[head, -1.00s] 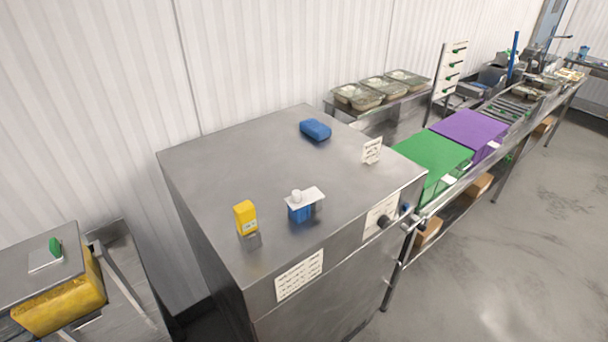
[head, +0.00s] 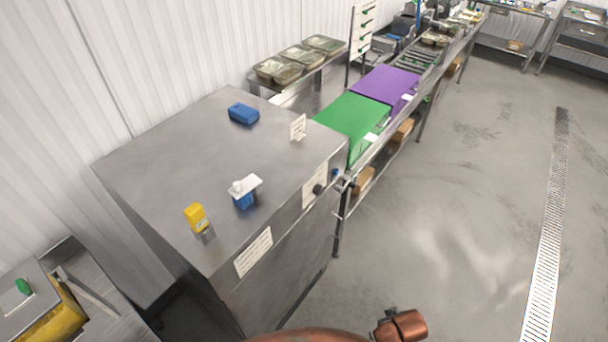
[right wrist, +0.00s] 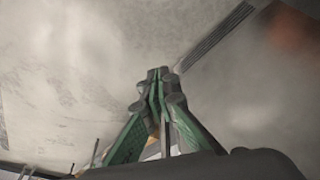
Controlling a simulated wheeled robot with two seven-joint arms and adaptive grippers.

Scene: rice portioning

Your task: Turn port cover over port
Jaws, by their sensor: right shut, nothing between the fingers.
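A white cover plate with a round knob (head: 245,186) lies over a blue port block (head: 243,202) on top of the steel cabinet (head: 180,145), near its front edge. The plate looks slightly turned relative to the block. How much of the port opening it covers is too small to tell. My right gripper (right wrist: 158,74) shows only in the right wrist view, with its green-padded fingers shut together and empty, away from the cover. My left gripper is not in view.
A yellow block on a grey base (head: 195,217) stands left of the port. A blue block (head: 243,113) and a small sign (head: 298,128) stand farther back. A conveyor with green (head: 350,125) and purple (head: 385,88) covers runs behind. The floor (head: 440,220) at right is open.

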